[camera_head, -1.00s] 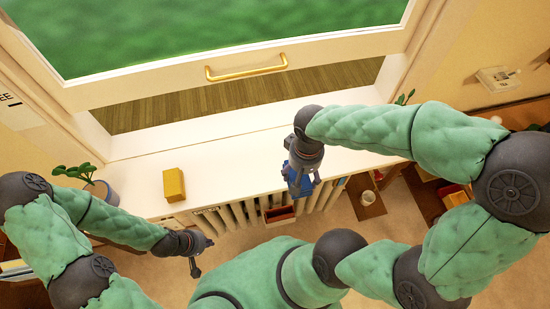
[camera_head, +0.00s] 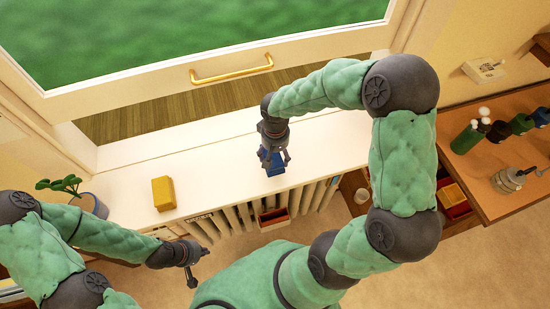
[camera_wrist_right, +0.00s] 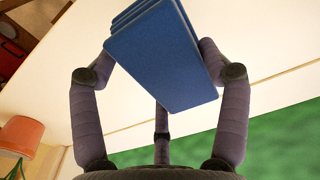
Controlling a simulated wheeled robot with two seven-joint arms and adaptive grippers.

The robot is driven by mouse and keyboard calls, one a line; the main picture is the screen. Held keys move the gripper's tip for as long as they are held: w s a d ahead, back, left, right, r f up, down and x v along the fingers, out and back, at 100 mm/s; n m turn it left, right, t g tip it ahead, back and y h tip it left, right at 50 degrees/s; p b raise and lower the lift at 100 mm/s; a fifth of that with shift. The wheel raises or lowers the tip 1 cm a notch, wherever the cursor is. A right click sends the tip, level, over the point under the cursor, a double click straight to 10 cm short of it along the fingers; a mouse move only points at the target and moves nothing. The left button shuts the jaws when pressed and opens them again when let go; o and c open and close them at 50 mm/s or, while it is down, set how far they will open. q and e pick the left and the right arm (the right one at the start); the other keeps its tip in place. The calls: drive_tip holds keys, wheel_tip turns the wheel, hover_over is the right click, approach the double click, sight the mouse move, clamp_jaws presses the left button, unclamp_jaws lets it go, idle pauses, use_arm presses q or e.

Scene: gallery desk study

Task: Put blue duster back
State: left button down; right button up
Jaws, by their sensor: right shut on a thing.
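The blue duster (camera_head: 273,163) is a blue block held between the fingers of my right gripper (camera_head: 274,156), over the white sill near its front edge. In the right wrist view the duster (camera_wrist_right: 165,58) sits tilted between the fingers of my right gripper (camera_wrist_right: 160,75), which touch its sides. I cannot tell whether it touches the sill. My left gripper (camera_head: 195,266) is empty in front of the sill at the lower left; its fingers are too small to read clearly.
A yellow block (camera_head: 163,194) stands on the white sill (camera_head: 225,170) to the left. A potted plant (camera_head: 92,205) is at its left end. A small reddish box (camera_head: 273,217) hangs below at the radiator (camera_head: 235,217). A wooden desk (camera_head: 470,170) with bottles is at right. The sill's middle is clear.

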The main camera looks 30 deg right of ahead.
sight(275, 158)
drive_tip(key=shift+w+f, duration=0.15)
drive_tip(key=shift+f, duration=1.5)
drive_tip(key=shift+f+b, duration=0.1)
drive_tip(key=shift+b, duration=0.25)
drive_tip(key=shift+f, duration=0.1)
drive_tip(key=o, duration=1.1)
drive_tip(key=shift+r, duration=0.3)
wheel_tip(275, 158, up, 12)
drive_tip(key=shift+f+p, duration=0.1)
drive_tip(key=shift+p, duration=0.9)
